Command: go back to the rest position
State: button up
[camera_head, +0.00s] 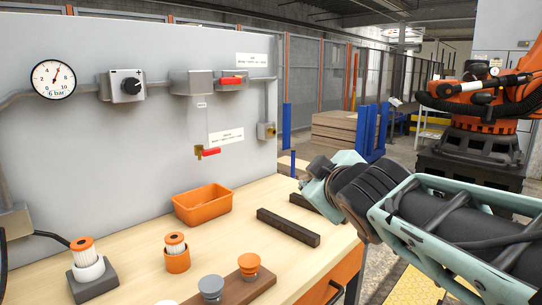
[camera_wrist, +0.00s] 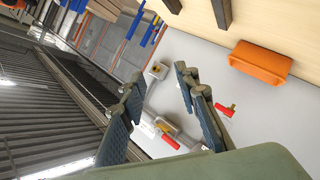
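My gripper (camera_head: 318,180) is raised at the right of the head view, above the right end of the wooden workbench (camera_head: 140,232). In the wrist view my gripper (camera_wrist: 157,82) shows its two dark fingers spread apart with nothing between them. In the head view the fingers are partly hidden behind the teal wrist. The gripper touches nothing that I can see.
An orange bin (camera_head: 203,205), a dark bar (camera_head: 288,227), filter cartridges (camera_head: 86,260) (camera_head: 176,252) and a wooden block with caps (camera_head: 235,290) stand on the bench. A grey panel (camera_head: 150,140) with gauge (camera_head: 53,79) and red-handled valves rises behind. An orange robot (camera_head: 485,95) stands at right.

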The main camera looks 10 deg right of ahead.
jog(key=s+a+f+m+g+y+p, duration=0.1)
jog(key=s+a+f+m+g, duration=0.3)
jog(key=s+f, duration=0.55)
jog(key=s+a+f+m+g+y+p, duration=0.1)
jog(key=s+a+f+m+g, duration=0.3)
jog(key=s+f, duration=0.5)
notch_tip(320, 180, up, 34)
jog(key=p, duration=3.2)
jog(key=shift+s+d+n+g, duration=0.25)
jog(key=shift+s+n+g, duration=0.05)
jog(key=shift+s+g, duration=0.15)
